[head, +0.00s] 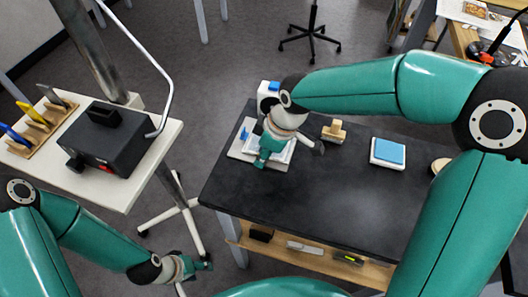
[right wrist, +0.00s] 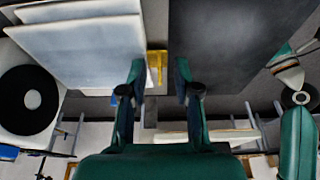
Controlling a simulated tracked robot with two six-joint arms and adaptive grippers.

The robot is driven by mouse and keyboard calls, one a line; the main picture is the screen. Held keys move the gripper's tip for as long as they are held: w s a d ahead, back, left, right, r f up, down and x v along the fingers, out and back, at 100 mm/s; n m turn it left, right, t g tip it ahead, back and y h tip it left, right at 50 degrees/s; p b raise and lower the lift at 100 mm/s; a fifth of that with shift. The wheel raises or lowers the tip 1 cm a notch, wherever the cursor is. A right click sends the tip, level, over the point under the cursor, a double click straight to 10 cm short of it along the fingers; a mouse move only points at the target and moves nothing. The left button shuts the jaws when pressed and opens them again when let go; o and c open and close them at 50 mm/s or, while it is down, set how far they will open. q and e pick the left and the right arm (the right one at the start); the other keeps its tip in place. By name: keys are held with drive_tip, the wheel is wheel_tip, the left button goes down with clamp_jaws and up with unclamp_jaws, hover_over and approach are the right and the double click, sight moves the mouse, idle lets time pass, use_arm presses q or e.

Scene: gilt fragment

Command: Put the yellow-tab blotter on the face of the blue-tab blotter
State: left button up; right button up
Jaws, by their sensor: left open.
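White blotter slabs lie stacked at the far left of the dark table (head: 350,195), partly hidden by my right gripper (head: 264,160). A blue tab (head: 244,133) shows at the stack's left edge; I take it as the blue-tab blotter's. In the right wrist view, a yellow tab (right wrist: 157,66) stands out beside the upper white slab (right wrist: 85,55), apparently the yellow-tab blotter. The right gripper's fingers (right wrist: 160,85) are apart, with the tab between them, nearer the left finger. Contact cannot be told. My left gripper (head: 196,266) is open and empty, off the table's left side.
A wooden block (head: 334,131) and a blue-topped white pad (head: 388,152) stand on the table. A white item with a blue top (head: 272,88) is behind the stack. A side stand holds a black device (head: 112,138) and a tool rack (head: 40,125). The front tabletop is clear.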

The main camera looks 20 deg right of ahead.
drive_tip(key=v, duration=1.2)
idle(0.4)
